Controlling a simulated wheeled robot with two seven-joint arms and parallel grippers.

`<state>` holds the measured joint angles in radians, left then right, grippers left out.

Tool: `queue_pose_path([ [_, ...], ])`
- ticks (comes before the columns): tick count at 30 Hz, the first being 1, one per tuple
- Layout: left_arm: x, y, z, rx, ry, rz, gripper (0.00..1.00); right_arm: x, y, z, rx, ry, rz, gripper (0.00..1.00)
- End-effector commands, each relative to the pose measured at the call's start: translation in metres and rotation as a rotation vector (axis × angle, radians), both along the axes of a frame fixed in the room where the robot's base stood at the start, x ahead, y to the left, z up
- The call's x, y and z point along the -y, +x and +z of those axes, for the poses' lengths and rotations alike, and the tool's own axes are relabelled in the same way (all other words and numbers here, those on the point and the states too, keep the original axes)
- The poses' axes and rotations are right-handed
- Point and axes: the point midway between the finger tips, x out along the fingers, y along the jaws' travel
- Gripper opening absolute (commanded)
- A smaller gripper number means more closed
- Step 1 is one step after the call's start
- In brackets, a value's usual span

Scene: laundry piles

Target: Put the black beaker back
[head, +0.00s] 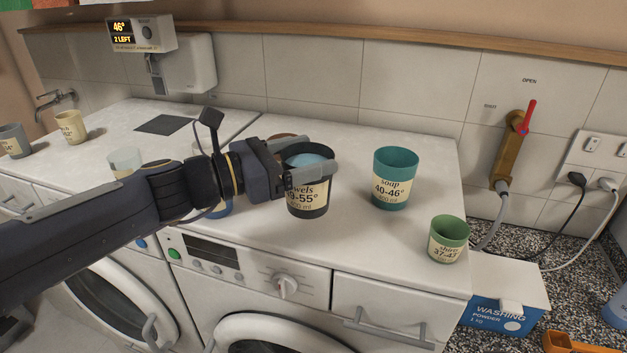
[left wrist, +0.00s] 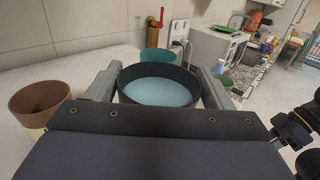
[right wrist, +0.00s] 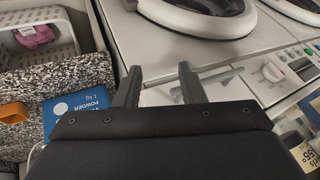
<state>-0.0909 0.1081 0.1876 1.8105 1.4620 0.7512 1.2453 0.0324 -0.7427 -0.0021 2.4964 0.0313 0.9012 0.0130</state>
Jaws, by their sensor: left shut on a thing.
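The black beaker (head: 308,205) has a cream label, partly covered, reading "...wels" and "...-55°", and holds light blue liquid. My left gripper (head: 318,170) is shut on it, one finger on each side. In the left wrist view the beaker's dark rim (left wrist: 160,70) sits between the fingers, upright. It is over the white top of the washing machine (head: 365,240); I cannot tell whether its base touches. My right gripper (right wrist: 158,85) is open and empty, low in front of the machines; it is not in the head view.
A teal soup beaker (head: 395,180) and a green shirts beaker (head: 447,240) stand to the right. A brown beaker (left wrist: 38,100) is close beside my left gripper. A dark square mat (head: 163,125) lies bare on the left top. A dispenser (head: 142,35) shows "46°" and "2 LEFT".

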Motion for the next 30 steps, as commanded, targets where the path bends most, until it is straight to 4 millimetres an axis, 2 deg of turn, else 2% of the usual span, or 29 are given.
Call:
queue_pose_path([
  [5, 0.009, 0.002, -0.010, 0.001, -0.004, -0.003, 0.52, 0.000, 0.000, -0.002, 0.000, 0.000, 0.000, 0.36],
  [7, 0.015, 0.004, -0.018, -0.001, -0.003, -0.003, 0.52, 0.000, 0.000, -0.004, 0.000, 0.000, 0.000, 0.36],
  [12, 0.014, 0.004, -0.042, -0.001, -0.003, -0.001, 0.52, 0.000, 0.000, -0.008, 0.000, 0.000, 0.000, 0.36],
  [24, 0.013, 0.004, -0.048, 0.003, -0.003, -0.001, 0.52, 0.000, 0.000, -0.011, 0.000, 0.000, 0.000, 0.36],
  [25, 0.013, 0.004, -0.049, 0.001, -0.002, 0.000, 0.76, 0.000, 0.000, -0.011, 0.000, 0.000, 0.000, 0.36],
  [30, 0.013, 0.004, -0.048, 0.001, -0.002, 0.000, 0.96, 0.000, 0.000, -0.010, 0.000, 0.000, 0.000, 0.36],
])
